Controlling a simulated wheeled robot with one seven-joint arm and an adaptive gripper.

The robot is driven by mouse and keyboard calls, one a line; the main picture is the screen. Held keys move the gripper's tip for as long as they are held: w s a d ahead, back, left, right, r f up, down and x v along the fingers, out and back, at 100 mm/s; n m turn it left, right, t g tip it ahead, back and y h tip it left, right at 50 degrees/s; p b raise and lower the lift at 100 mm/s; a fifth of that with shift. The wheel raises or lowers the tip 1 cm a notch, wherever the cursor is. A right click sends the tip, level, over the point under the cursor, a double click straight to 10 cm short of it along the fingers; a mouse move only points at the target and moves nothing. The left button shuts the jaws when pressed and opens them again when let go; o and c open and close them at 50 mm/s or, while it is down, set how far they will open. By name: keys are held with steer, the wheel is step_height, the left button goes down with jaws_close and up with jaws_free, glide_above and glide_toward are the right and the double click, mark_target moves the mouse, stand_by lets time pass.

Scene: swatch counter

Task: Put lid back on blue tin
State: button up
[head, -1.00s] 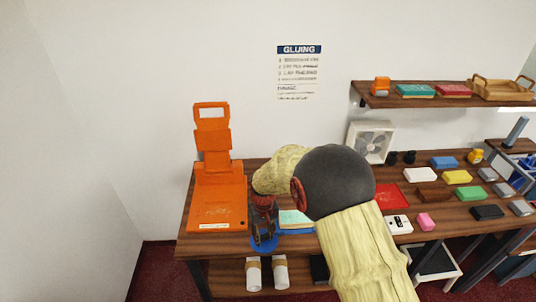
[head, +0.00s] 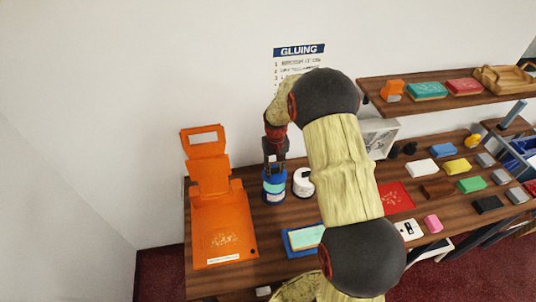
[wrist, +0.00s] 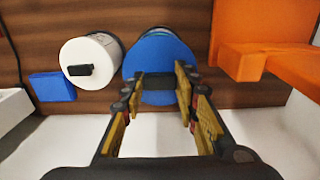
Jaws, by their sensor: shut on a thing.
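The blue tin (head: 274,188), with a pale teal band around it, stands upright at the back of the counter. My gripper (head: 274,158) points down from above it. In the wrist view my gripper (wrist: 160,80) is shut on the black knob of the round blue lid (wrist: 158,56). The lid lies over the tin's top and looks lined up with it. I cannot tell whether it is fully seated or slightly above the rim. The fingers hide part of the lid.
A white tin (head: 303,184) with a black knob stands close to the right of the blue tin. An orange stand (head: 222,228) is to the left. A blue-edged pad (head: 304,240) lies in front. Several coloured blocks and a red sheet (head: 396,196) lie to the right.

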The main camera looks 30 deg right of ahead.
steer(key=shift+w+d, duration=0.1)
steer(key=shift+f+b, duration=1.85)
steer(key=shift+f, duration=1.3)
steer(key=shift+f, duration=0.15)
steer(key=o, duration=1.1)
steer(key=shift+c, duration=0.2)
steer(key=o, duration=0.4)
steer(key=shift+o, duration=0.7)
